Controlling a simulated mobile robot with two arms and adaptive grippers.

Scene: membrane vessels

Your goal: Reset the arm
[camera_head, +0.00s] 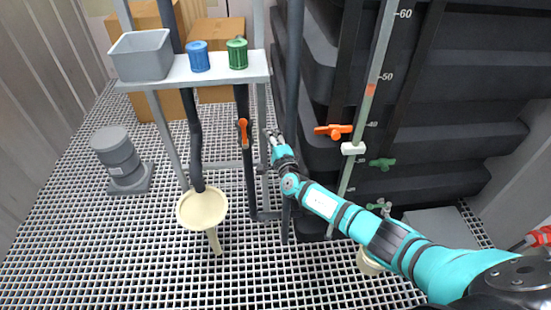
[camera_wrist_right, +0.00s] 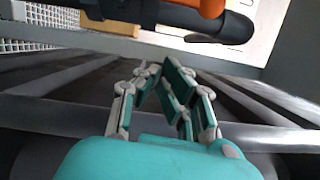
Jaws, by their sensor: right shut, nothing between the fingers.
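My right arm comes in from the lower right of the head view and reaches to the middle. Its gripper (camera_head: 271,137) is beside the upright pipes, to the right of an orange valve handle (camera_head: 243,132) and a little apart from it in the picture. In the right wrist view the fingers (camera_wrist_right: 166,72) come together at their tips with nothing held. The orange handle and its black pipe (camera_wrist_right: 180,14) cross the top of that view, beyond the fingertips. My left gripper is not in view.
A shelf (camera_head: 190,73) holds a grey bin (camera_head: 142,55), a blue cup (camera_head: 199,57) and a green cup (camera_head: 237,54). A cream funnel (camera_head: 202,209) hangs below. Black vessels (camera_head: 460,110) with another orange valve (camera_head: 333,131) stand right.

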